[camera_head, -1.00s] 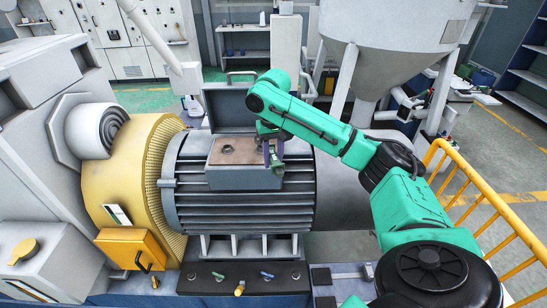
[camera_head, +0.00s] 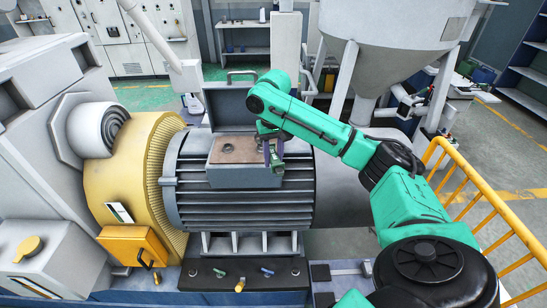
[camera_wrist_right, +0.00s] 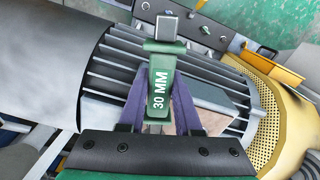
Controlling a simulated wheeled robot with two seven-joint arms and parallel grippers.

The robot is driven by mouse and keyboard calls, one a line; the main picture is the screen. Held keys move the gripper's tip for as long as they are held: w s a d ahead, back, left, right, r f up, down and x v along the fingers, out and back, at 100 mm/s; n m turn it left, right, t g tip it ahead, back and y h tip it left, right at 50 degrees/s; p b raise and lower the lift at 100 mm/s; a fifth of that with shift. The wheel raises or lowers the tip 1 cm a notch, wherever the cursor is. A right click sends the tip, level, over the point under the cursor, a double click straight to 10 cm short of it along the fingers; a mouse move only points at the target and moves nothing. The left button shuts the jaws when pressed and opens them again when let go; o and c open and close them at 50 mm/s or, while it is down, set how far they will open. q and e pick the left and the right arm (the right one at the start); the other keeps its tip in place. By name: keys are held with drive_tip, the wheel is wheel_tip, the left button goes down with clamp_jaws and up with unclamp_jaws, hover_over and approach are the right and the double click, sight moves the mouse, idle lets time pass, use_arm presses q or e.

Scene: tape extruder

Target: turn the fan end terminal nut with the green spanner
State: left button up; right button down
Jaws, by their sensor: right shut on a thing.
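The green spanner (camera_wrist_right: 161,78), marked 30 MM, is held between the purple fingers of my right gripper (camera_wrist_right: 160,100). A grey square metal piece (camera_wrist_right: 167,27) shows at its far end in the wrist view. In the head view, my right gripper (camera_head: 271,150) is at the right edge of the motor's open terminal box (camera_head: 225,175), with the spanner (camera_head: 277,165) small and partly covered. A dark round spot (camera_head: 228,149) shows on the box's brown inner face. I cannot make out the fan end terminal nut or whether the spanner touches it. My left gripper is out of view.
The box's raised lid (camera_head: 228,106) stands behind it. The ribbed grey motor (camera_head: 240,212) lies below, beside a yellow perforated housing (camera_head: 130,175). A yellow railing (camera_head: 490,215) runs along the right.

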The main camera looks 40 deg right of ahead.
drive_tip(key=shift+f, duration=1.8)
drive_tip(key=shift+w, duration=0.1)
drive_tip(key=shift+w+a+m, duration=0.3)
drive_tip(key=shift+a+m, duration=0.25)
drive_tip(key=shift+a, duration=0.05)
drive_tip(key=shift+w+a+m, duration=0.25)
drive_tip(key=shift+a+m, duration=0.3)
drive_tip(key=shift+w+a+m, duration=0.8)
drive_tip(key=shift+a+m, duration=0.1)
drive_tip(key=shift+a, duration=0.15)
